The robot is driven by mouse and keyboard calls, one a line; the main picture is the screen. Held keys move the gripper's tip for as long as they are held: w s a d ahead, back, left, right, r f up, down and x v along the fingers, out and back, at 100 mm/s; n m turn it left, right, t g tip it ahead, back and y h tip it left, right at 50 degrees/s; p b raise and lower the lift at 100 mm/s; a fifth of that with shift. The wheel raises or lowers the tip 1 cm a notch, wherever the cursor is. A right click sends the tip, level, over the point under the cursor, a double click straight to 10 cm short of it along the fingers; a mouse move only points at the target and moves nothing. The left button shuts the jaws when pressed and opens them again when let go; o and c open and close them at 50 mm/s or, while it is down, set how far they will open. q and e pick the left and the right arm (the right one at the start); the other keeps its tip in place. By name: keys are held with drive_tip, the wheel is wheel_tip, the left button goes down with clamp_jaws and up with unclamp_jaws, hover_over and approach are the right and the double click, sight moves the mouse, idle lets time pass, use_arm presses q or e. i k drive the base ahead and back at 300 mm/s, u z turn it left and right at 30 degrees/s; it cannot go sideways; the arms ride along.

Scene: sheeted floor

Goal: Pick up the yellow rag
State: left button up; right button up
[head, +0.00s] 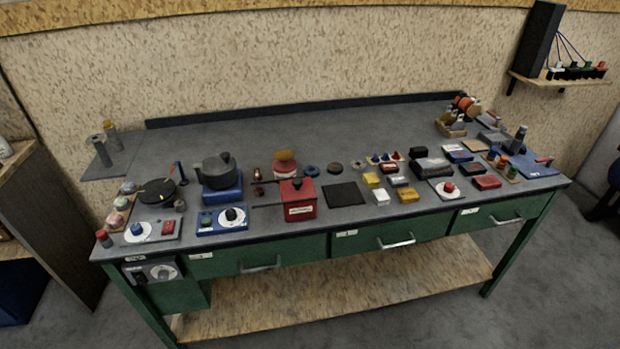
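No item is clearly recognisable as a yellow rag at this size. Small yellow items lie on the grey workbench top (240,128). A yellow block-like piece (372,180) lies right of the black square mat (344,195). A darker yellow piece (408,195) lies further right, beside a white block (381,197). An orange-yellow piece (285,156) sits on top of a red and white item (284,170) behind the red box. I cannot tell which of these is cloth. Neither of my grippers is in view.
A red box (298,204) with a handle, a dark pot (216,170) on a blue stand and a black pan (157,190) crowd the left and middle. Several small items fill the right. The bench's back strip is mostly clear. Green drawers (395,236) front it.

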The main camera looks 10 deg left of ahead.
sight(371, 180)
drive_tip(key=u, duration=0.75)
drive_tip(key=i, duration=0.4)
drive_tip(key=u, duration=0.05)
